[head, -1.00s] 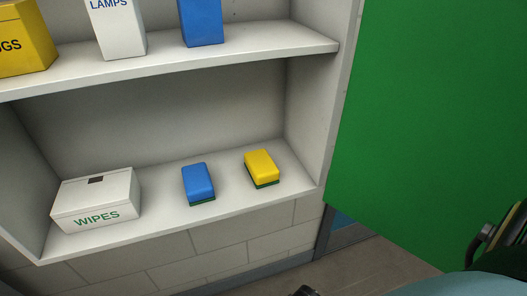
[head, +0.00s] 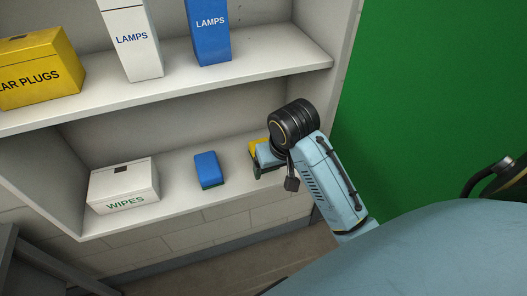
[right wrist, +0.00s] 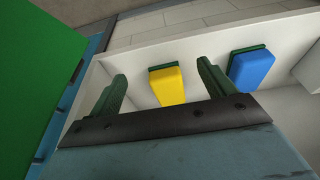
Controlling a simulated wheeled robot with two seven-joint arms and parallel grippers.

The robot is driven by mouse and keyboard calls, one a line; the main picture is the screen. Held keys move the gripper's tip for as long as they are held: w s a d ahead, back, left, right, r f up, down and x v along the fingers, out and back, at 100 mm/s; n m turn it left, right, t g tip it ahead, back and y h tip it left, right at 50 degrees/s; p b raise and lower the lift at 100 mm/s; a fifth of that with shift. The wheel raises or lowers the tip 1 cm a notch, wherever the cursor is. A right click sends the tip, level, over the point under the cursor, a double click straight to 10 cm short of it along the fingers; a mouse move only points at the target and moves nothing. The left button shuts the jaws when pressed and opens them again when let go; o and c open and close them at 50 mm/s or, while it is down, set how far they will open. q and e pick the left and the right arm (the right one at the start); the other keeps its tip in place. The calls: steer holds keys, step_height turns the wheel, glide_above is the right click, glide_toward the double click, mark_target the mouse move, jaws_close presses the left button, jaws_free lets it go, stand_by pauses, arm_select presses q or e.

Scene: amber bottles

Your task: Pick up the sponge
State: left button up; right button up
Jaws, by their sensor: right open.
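A yellow sponge with a dark green scouring side (head: 257,145) lies on the lower shelf, partly hidden by my right arm in the head view. In the right wrist view the yellow sponge (right wrist: 167,86) shows between and beyond the two green fingers of my right gripper (right wrist: 163,85). The right gripper is open and empty, and its fingertips (head: 262,168) are near the yellow sponge in the head view. A blue sponge with a green side (head: 208,170) lies to the left on the same shelf; it also shows in the right wrist view (right wrist: 252,68). My left gripper is out of view.
A white WIPES box (head: 123,186) stands left on the lower shelf (head: 178,208). The upper shelf (head: 180,85) holds a yellow EAR PLUGS box (head: 40,70) and white (head: 132,40) and blue (head: 211,32) LAMPS boxes. A green panel (head: 430,90) stands at the right.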

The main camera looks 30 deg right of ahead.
steer(key=p, duration=0.1)
glide_toward(252, 144)
steer(key=s+f, duration=0.1)
steer(key=s+d+f, duration=0.1)
steer(key=f, duration=0.2)
steer(key=shift+s+d+f, duration=0.1)
steer(key=shift+s+d, duration=0.3)
steer(key=shift+x, duration=2.55)
steer(key=shift+f, duration=0.25)
steer(key=c, duration=1.1)
steer(key=shift+r, duration=0.1)
